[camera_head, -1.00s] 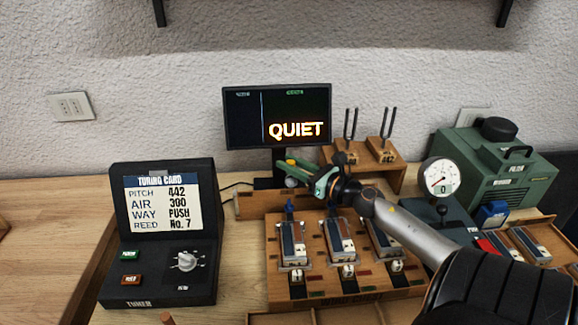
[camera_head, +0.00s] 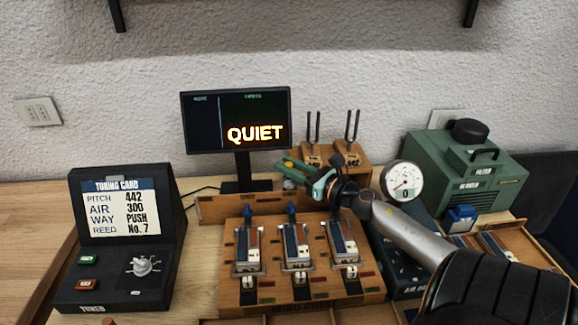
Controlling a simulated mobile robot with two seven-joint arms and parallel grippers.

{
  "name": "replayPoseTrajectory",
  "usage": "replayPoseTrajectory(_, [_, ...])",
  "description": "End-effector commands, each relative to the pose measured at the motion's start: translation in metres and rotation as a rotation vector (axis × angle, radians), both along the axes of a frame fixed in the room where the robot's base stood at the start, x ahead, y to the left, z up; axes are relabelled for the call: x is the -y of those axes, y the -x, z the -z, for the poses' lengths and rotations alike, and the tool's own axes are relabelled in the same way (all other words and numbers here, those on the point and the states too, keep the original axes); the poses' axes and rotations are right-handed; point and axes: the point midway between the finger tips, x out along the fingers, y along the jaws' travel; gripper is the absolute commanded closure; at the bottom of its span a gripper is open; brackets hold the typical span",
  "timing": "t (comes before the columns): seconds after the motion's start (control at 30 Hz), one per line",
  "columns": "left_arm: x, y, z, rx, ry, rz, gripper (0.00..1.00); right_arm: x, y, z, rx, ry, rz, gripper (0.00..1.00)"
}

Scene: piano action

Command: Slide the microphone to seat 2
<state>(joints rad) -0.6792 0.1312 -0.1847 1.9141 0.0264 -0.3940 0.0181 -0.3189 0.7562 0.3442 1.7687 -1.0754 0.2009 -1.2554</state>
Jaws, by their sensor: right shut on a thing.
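The microphone (camera_head: 289,184) shows as a small grey head at the wooden rail behind the wind chest (camera_head: 232,292). It stands roughly in line with the middle seat. My right gripper (camera_head: 297,172), with green fingers, is shut on the microphone from above; its stem and the grip itself are mostly hidden. The chest has three seats in a row, each with a reed block: left (camera_head: 249,250), middle (camera_head: 296,246) and right (camera_head: 343,241). My left gripper is not in view.
The monitor (camera_head: 222,138) behind reads QUIET. Tuning forks (camera_head: 351,128) stand behind my right gripper. A dial gauge (camera_head: 403,190) and a green machine (camera_head: 470,165) are at right. The tuning card box (camera_head: 122,240) is at left.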

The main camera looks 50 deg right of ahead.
Motion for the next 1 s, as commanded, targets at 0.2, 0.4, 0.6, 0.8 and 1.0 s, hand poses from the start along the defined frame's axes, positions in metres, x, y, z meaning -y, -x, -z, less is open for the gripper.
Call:
replayPoseTrajectory(0.2, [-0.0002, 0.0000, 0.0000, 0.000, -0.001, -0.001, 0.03, -0.0002, 0.0000, 0.0003, -0.001, -0.001, 0.000, 1.00])
replayPoseTrajectory(0.4, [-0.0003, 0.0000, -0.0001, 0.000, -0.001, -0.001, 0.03, -0.0002, 0.0000, 0.0003, -0.001, 0.000, -0.001, 0.65])
replayPoseTrajectory(0.6, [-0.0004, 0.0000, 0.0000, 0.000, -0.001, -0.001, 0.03, -0.0002, 0.0000, 0.0002, 0.000, 0.000, 0.000, 0.42])
replayPoseTrajectory(0.8, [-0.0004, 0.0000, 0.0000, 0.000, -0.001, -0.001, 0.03, -0.0001, 0.0000, 0.0000, 0.000, 0.000, 0.000, 0.40])
replayPoseTrajectory(1.0, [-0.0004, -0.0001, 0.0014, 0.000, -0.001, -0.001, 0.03, 0.0000, 0.0062, 0.0012, -0.001, -0.001, -0.001, 0.40])
